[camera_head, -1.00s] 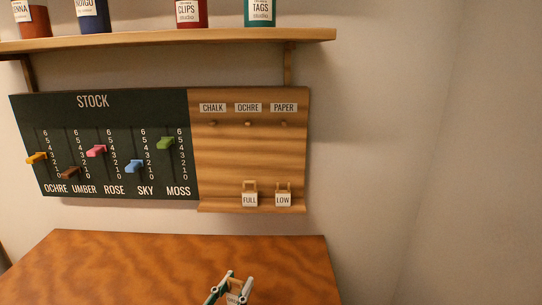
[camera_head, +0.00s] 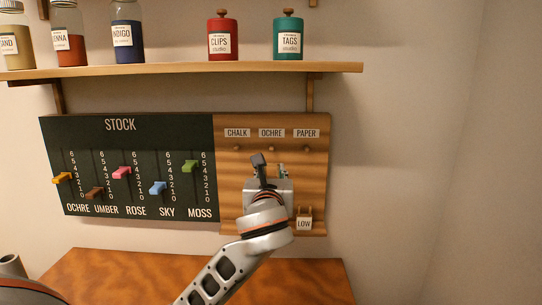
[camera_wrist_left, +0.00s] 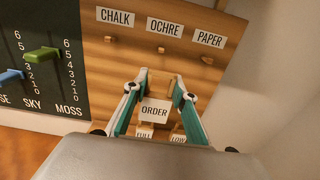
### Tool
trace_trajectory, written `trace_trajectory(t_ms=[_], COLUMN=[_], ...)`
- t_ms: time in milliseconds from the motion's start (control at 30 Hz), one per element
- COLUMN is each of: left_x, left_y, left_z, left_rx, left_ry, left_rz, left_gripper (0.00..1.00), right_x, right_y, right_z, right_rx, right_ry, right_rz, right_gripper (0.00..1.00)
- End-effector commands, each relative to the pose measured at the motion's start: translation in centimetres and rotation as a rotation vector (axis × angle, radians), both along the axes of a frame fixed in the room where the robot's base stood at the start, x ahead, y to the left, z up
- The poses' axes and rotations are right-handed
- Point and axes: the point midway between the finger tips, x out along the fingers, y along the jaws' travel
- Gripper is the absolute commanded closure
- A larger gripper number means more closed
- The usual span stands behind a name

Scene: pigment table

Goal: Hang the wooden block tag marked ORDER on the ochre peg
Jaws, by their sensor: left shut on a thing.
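The ORDER tag (camera_wrist_left: 154,110), a light block with a wooden loop on top, is held between the teal fingers of my left gripper (camera_wrist_left: 161,84) in the left wrist view. In the head view my left gripper (camera_head: 269,170) is in front of the wooden panel, below the OCHRE label, and hides the tag. The ochre peg (camera_head: 271,149) is a small bare knob under that label. It also shows above the gripper in the left wrist view (camera_wrist_left: 161,49). The tag is below the peg and apart from it. My right gripper is not in view.
The chalk peg (camera_wrist_left: 109,39) and paper peg (camera_wrist_left: 207,60) flank the ochre peg, both empty. The FULL tag (camera_wrist_left: 144,133) and LOW tag (camera_head: 304,222) stand on the panel's lower ledge. The stock board (camera_head: 128,165) with coloured sliders is left. A jar shelf (camera_head: 180,70) is above.

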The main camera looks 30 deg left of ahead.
Motion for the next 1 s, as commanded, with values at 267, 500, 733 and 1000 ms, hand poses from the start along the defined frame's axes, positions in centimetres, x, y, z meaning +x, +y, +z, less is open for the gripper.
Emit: trace_trajectory(t_ms=[267, 500, 733, 1000], left_x=[0.5, 1.3, 2.3, 3.5], left_y=[0.6, 1.1, 1.7, 2.5], left_z=[3.7, 3.6, 3.5, 3.3], left_rx=[0.0, 0.001, 0.0, 0.0], left_ry=[0.0, 0.001, 0.0, 0.0], left_rz=[0.017, 0.018, 0.018, 0.018], left_gripper=[0.88, 0.88, 0.88, 0.88], right_x=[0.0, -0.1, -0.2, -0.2], right_y=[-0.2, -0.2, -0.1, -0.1], right_z=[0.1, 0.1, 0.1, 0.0], right_rx=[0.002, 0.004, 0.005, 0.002], right_ry=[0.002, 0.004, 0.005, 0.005], right_rz=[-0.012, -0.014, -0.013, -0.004], right_gripper=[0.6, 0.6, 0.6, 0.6])
